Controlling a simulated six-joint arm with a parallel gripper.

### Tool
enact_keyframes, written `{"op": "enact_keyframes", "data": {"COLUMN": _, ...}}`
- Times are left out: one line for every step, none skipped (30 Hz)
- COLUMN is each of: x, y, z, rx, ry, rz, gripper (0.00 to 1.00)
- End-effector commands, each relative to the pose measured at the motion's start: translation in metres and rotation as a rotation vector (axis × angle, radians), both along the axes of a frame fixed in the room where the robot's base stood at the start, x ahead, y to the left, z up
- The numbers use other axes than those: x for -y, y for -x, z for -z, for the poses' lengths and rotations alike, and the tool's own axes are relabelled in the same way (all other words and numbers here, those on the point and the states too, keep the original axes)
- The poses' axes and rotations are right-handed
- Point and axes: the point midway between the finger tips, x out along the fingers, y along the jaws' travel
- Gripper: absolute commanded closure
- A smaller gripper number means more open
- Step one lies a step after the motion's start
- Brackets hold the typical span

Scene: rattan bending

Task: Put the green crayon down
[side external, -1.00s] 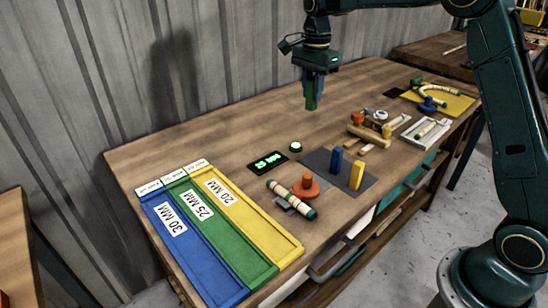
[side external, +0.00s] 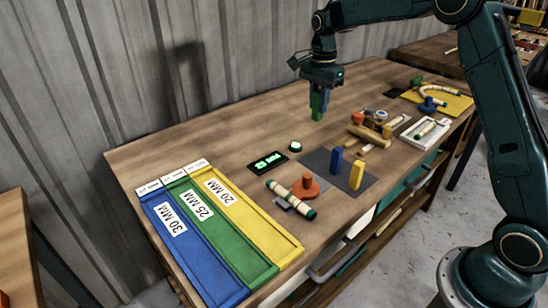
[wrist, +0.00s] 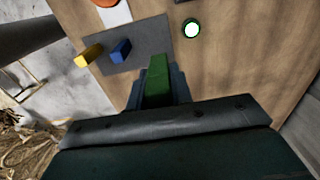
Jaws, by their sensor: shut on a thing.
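My gripper (side external: 318,112) is shut on the green crayon (side external: 316,104) and holds it upright, apparently above the bare table behind the dark grey mat. In the wrist view the green crayon (wrist: 157,80) sticks out between my fingers. A blue crayon (side external: 336,161) and a yellow crayon (side external: 356,175) stand on the dark grey mat (side external: 317,157). Both also show in the wrist view, the blue one (wrist: 121,51) nearer to my gripper and the yellow one (wrist: 88,55) farther left.
A round green-lit button (side external: 295,146) and a small lit display (side external: 268,162) lie left of the mat. Blue, green and yellow trays (side external: 270,235) fill the left. Wooden blocks and a white tray (side external: 425,133) are right.

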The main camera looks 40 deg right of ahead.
Motion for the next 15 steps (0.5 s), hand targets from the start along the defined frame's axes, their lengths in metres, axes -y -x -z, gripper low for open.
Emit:
{"op": "enact_keyframes", "data": {"x": 0.000, "y": 0.001, "z": 0.011, "rx": -0.005, "ry": -0.001, "rz": 0.000, "gripper": 0.93}}
{"op": "enact_keyframes", "data": {"x": 0.000, "y": 0.001, "z": 0.016, "rx": -0.004, "ry": -0.001, "rz": 0.000, "gripper": 0.93}}
{"op": "enact_keyframes", "data": {"x": 0.000, "y": 0.001, "z": 0.024, "rx": -0.004, "ry": -0.001, "rz": 0.000, "gripper": 0.93}}
{"op": "enact_keyframes", "data": {"x": 0.000, "y": 0.001, "z": 0.030, "rx": -0.004, "ry": -0.001, "rz": 0.000, "gripper": 0.93}}
{"op": "enact_keyframes", "data": {"x": 0.000, "y": 0.001, "z": 0.035, "rx": -0.004, "ry": -0.001, "rz": 0.000, "gripper": 0.93}}
{"op": "enact_keyframes", "data": {"x": 0.000, "y": 0.001, "z": 0.043, "rx": -0.005, "ry": -0.001, "rz": 0.000, "gripper": 0.93}}
{"op": "enact_keyframes", "data": {"x": 0.000, "y": 0.001, "z": 0.049, "rx": -0.004, "ry": -0.001, "rz": 0.000, "gripper": 0.93}}
{"op": "enact_keyframes", "data": {"x": 0.000, "y": 0.001, "z": 0.054, "rx": -0.004, "ry": -0.001, "rz": 0.000, "gripper": 0.93}}
{"op": "enact_keyframes", "data": {"x": 0.000, "y": 0.001, "z": 0.061, "rx": -0.003, "ry": -0.001, "rz": 0.000, "gripper": 0.93}}
{"op": "enact_keyframes", "data": {"x": 0.000, "y": 0.001, "z": 0.067, "rx": -0.004, "ry": -0.001, "rz": 0.000, "gripper": 0.93}}
{"op": "enact_keyframes", "data": {"x": 0.000, "y": 0.001, "z": 0.071, "rx": -0.004, "ry": -0.001, "rz": 0.000, "gripper": 0.93}}
{"op": "enact_keyframes", "data": {"x": 0.000, "y": 0.000, "z": 0.077, "rx": -0.002, "ry": -0.001, "rz": 0.000, "gripper": 0.93}}
{"op": "enact_keyframes", "data": {"x": 0.000, "y": 0.001, "z": 0.080, "rx": -0.002, "ry": -0.001, "rz": 0.000, "gripper": 0.93}}
{"op": "enact_keyframes", "data": {"x": 0.000, "y": 0.000, "z": 0.084, "rx": -0.002, "ry": -0.001, "rz": 0.000, "gripper": 0.93}}
{"op": "enact_keyframes", "data": {"x": 0.000, "y": 0.000, "z": 0.087, "rx": -0.001, "ry": 0.000, "rz": 0.000, "gripper": 0.93}}
